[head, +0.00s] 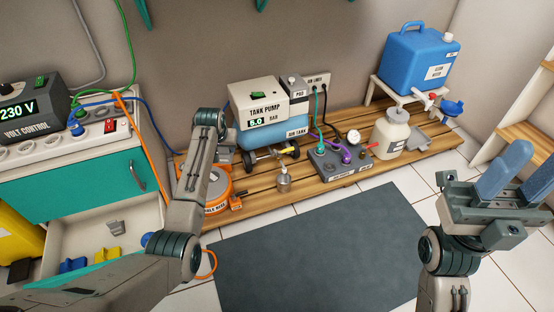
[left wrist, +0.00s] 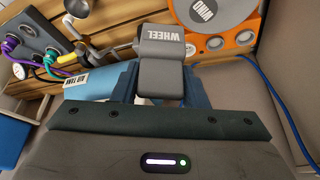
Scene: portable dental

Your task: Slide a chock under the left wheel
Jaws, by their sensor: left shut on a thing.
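The tank pump (head: 258,104) sits on a blue air tank (head: 258,138) with small dark wheels. The left wheel (head: 247,161) shows beside my left forearm, on the slatted wooden platform. My left gripper (left wrist: 160,84) is shut on a grey chock (left wrist: 162,48) marked WHEEL, gripped between its blue fingers. In the head view my left arm hides the fingers and the chock. The air tank (left wrist: 92,85) shows left of the chock in the left wrist view. Whether the chock touches anything is unclear. My right gripper (head: 520,175) is open and empty at the right.
An orange hose reel (head: 217,196) stands beside my left arm. An open drawer (head: 90,235) at left holds small blocks. A dark mat covers the floor.

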